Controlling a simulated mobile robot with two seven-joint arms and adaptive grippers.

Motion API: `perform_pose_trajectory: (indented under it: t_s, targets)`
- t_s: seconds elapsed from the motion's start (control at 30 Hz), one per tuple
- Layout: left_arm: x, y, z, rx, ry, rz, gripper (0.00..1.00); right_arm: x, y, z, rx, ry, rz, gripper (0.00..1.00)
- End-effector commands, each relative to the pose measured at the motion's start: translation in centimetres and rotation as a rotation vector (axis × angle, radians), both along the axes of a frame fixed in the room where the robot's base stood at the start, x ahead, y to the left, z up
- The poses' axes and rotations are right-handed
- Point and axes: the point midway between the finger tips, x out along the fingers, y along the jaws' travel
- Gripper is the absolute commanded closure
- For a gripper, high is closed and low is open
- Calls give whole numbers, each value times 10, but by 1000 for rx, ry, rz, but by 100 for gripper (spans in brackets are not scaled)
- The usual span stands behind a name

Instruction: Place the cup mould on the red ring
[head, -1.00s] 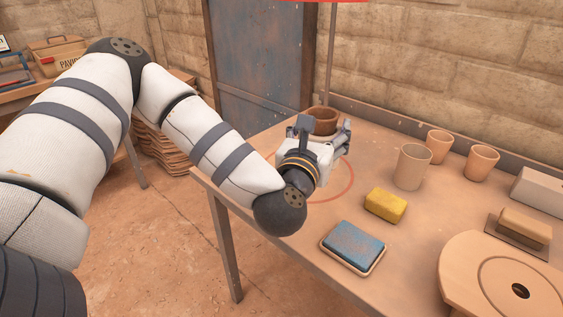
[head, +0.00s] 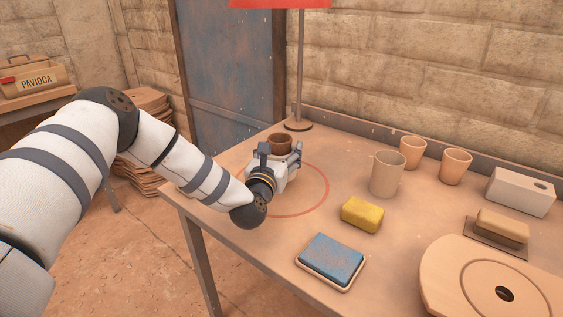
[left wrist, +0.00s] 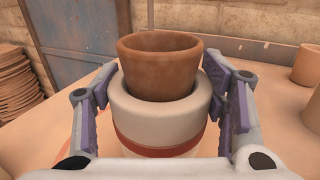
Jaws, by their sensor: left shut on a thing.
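The cup mould is a whitish round block with a red band, clear in the left wrist view (left wrist: 165,125). A brown clay cup (left wrist: 160,68) sits in its top. In the head view the cup (head: 279,143) shows above my gripper, which hides most of the mould. My left gripper (head: 281,152) is shut on the mould, with one finger on each side (left wrist: 161,88). The red ring (head: 328,187) is a thin circle on the table. The mould appears over its far left part; I cannot tell whether it touches the table. My right gripper is not in view.
A post with a round base (head: 299,126) stands just behind the mould. To the right are a grey-beige cup (head: 387,174), two pinkish cups (head: 412,151), a yellow sponge (head: 362,214) and a blue pad in a tray (head: 331,259). The ring's right part is bare.

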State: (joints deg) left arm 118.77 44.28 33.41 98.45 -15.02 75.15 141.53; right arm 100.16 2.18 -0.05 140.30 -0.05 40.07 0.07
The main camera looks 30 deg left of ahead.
Motion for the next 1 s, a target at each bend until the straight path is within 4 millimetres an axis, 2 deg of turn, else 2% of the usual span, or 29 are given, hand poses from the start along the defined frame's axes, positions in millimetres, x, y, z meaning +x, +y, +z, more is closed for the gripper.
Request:
perform_pose_trajectory:
  t_s: [0.03, 0.1, 0.33, 0.47, 0.5, 0.57, 0.87, 0.93, 1.0]
  targets:
    - [-1, -2, -16, 3, 11, -3, 74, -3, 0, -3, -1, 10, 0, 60]
    - [-1, -2, -27, 2, 9, -3, 74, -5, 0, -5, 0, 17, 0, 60]
    - [-1, -2, -25, 0, 2, -3, 74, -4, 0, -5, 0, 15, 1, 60]
    - [-1, -1, -31, -1, 5, -2, 74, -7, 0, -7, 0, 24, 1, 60]
    - [-1, -1, -31, 0, 7, -3, 28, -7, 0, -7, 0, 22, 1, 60]
    - [-2, -2, -30, 0, 6, -3, 15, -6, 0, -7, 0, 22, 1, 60]
    - [-1, -2, -29, -1, 6, -3, 15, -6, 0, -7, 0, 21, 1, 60]
    - [-1, -2, -24, 0, 2, -3, 15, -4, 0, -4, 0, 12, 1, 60]
    - [-9, -4, -25, -2, 6, -3, 15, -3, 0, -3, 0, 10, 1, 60]
